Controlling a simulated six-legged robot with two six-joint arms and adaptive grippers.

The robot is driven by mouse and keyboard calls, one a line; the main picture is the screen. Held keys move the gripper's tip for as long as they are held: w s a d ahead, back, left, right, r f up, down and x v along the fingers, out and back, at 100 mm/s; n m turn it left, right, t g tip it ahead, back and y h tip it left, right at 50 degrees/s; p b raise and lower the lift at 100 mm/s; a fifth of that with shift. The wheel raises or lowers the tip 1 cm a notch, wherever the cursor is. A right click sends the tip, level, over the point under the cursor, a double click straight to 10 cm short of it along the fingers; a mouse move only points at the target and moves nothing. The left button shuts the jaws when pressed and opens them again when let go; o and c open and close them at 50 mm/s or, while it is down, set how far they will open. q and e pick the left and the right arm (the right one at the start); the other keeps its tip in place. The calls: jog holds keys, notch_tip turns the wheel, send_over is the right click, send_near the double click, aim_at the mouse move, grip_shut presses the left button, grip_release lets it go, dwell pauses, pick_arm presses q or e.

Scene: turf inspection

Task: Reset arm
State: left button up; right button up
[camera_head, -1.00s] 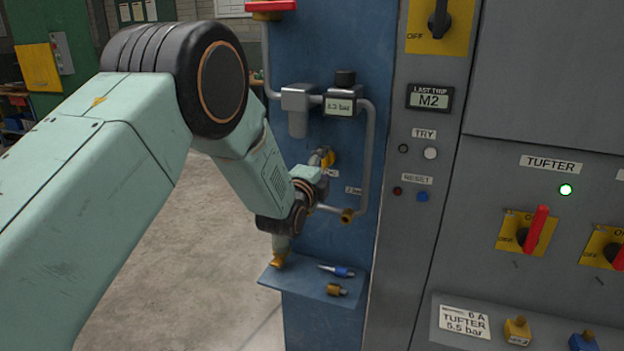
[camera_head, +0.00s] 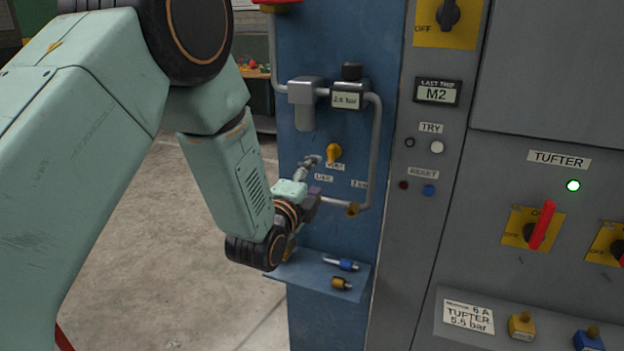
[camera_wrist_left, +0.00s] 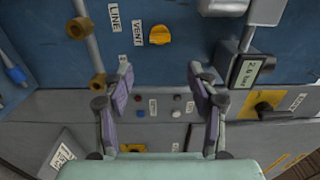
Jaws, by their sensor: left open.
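My left gripper (camera_head: 314,180) is open and empty in front of the blue panel, just below and left of a yellow valve knob (camera_head: 333,152). In the left wrist view the two fingers (camera_wrist_left: 159,70) stand wide apart with nothing between their tips. The yellow knob (camera_wrist_left: 160,35) shows beyond the fingertips, apart from them, by the VENT and LINE labels. My left forearm and wrist hide part of the blue panel. My right gripper is not in view.
Below, a small blue shelf (camera_head: 312,280) holds a blue-ended fitting (camera_head: 341,264) and a brass one (camera_head: 341,283). A grey cabinet (camera_head: 520,90) with red-handled switches stands right. Open floor lies left.

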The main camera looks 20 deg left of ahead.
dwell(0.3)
pick_arm(q)
jog(key=s+f+n+g, duration=0.5)
jog(key=s+f+n, duration=0.3)
jog(key=f, duration=0.4)
jog(key=s+f+n+g, duration=0.5)
jog(key=s+f+n, duration=0.2)
jog(key=s+f, duration=0.3)
jog(key=s+f+n+g+b, duration=0.1)
jog(key=s+f+g, duration=0.3)
jog(key=s, duration=0.9)
jog(key=s+f+n+g, duration=0.2)
jog(key=s+f+g, duration=0.2)
jog(key=s+f, duration=0.6)
jog(key=s+a, duration=0.1)
jog(key=s, duration=0.3)
jog(key=shift+n+y+b, duration=0.3)
jog(key=shift+n+b, duration=0.05)
jog(key=shift+n, duration=0.05)
